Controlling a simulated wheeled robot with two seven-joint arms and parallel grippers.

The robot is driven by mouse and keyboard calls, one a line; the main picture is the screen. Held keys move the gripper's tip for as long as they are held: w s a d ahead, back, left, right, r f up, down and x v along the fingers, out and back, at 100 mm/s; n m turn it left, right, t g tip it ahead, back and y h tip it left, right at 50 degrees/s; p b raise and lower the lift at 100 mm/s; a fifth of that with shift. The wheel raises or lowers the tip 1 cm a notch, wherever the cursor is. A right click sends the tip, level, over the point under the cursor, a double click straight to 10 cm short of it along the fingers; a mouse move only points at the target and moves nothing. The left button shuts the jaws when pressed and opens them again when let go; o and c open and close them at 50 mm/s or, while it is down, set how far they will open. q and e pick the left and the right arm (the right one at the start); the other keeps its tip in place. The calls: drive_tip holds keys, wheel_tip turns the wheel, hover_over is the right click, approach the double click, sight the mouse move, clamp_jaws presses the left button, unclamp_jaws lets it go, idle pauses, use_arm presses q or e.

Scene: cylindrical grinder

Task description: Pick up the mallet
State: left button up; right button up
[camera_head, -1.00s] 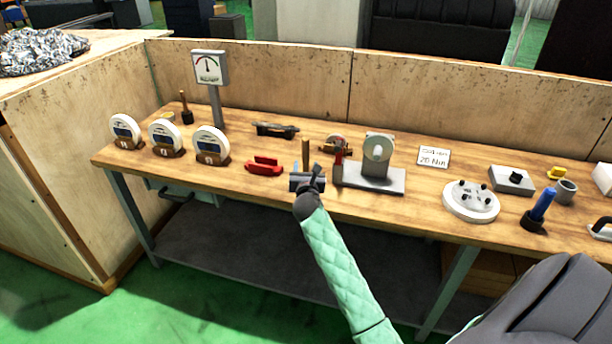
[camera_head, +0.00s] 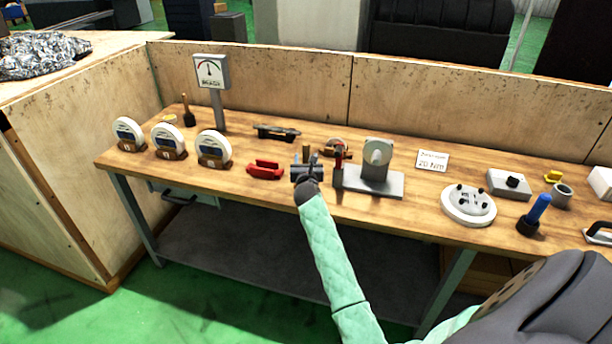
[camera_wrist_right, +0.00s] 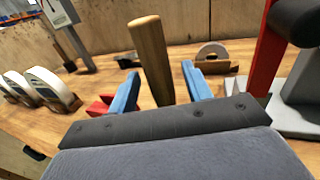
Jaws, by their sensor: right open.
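The mallet's upright wooden handle (camera_wrist_right: 150,60) shows in the wrist view, leaning slightly. Its lower end and the mallet's head are hidden behind my gripper's dark body. In the head view only the top of the handle (camera_head: 306,151) shows, just behind my right gripper (camera_head: 307,170). In the wrist view my right gripper (camera_wrist_right: 159,84) is open, with one blue finger on each side of the handle. A gap shows on both sides of the handle. My left gripper is not in view.
A red clamp-like part (camera_head: 265,170) lies just left of my right gripper. A grey stand with a round disc (camera_head: 372,180) and an upright red part (camera_head: 339,160) are close on its right. Wooden panels (camera_head: 270,82) back the bench.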

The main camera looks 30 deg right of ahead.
drive_tip(key=shift+w+d, duration=0.15)
drive_tip(key=shift+w, duration=0.1)
clamp_jaws()
